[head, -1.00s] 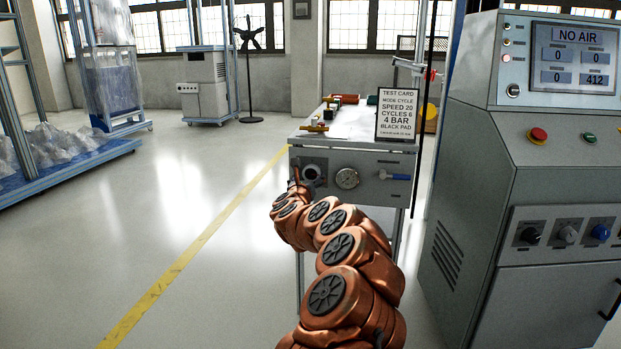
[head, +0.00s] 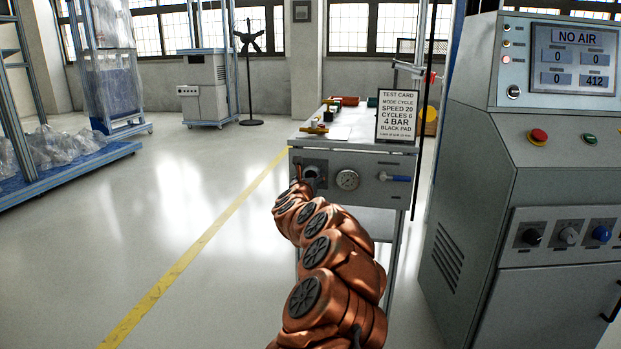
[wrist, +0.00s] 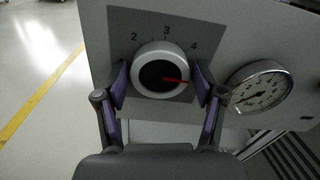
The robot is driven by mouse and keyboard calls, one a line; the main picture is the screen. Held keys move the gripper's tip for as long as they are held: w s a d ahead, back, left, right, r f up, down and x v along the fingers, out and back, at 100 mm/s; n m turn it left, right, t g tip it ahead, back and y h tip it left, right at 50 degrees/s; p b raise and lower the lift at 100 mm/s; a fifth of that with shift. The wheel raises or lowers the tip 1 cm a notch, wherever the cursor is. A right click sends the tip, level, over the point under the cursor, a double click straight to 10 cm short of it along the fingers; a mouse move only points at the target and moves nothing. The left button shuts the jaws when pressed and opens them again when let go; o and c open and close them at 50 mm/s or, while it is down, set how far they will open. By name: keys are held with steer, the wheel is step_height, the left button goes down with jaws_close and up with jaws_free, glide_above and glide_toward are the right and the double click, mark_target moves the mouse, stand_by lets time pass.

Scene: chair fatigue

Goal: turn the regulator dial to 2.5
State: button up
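The regulator dial (wrist: 161,70) is a round knob with a pale rim, black centre and red pointer. The pointer points right and slightly down, clockwise past the 4. The numbers 2, 3 and 4 show along the top of its dark scale plate (wrist: 120,22); other numbers are hidden. My gripper (wrist: 160,75) is spread around the dial, one purple-padded finger on each side. The fingertips are close to the rim; I cannot tell whether they touch it. In the head view the dial (head: 314,170) is partly hidden by my arm's end.
A pressure gauge (wrist: 259,87) is right of the dial, close to my right finger. A blue-handled valve (head: 395,178) is further right on the bench front. A test card (head: 397,116) stands on top.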

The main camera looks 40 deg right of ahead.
steer(key=c, duration=0.7)
steer(key=n+p, duration=0.1)
steer(key=n, duration=0.3)
steer(key=shift+n, duration=0.4)
steer(key=n+p, duration=0.2)
steer(key=n, duration=0.3)
steer(key=shift+r+p, duration=0.15)
steer(key=shift+p, duration=0.2)
steer(key=n+p, duration=0.3)
steer(key=n, duration=0.2)
steer(key=n+p, duration=0.3)
steer(key=shift+n+p, duration=0.3)
steer(key=shift+p, duration=0.1)
steer(key=n+p, duration=0.3)
steer(key=shift+w+a+n+p, duration=0.1)
steer(key=shift+n+p, duration=0.3)
steer(key=shift+f, duration=0.25)
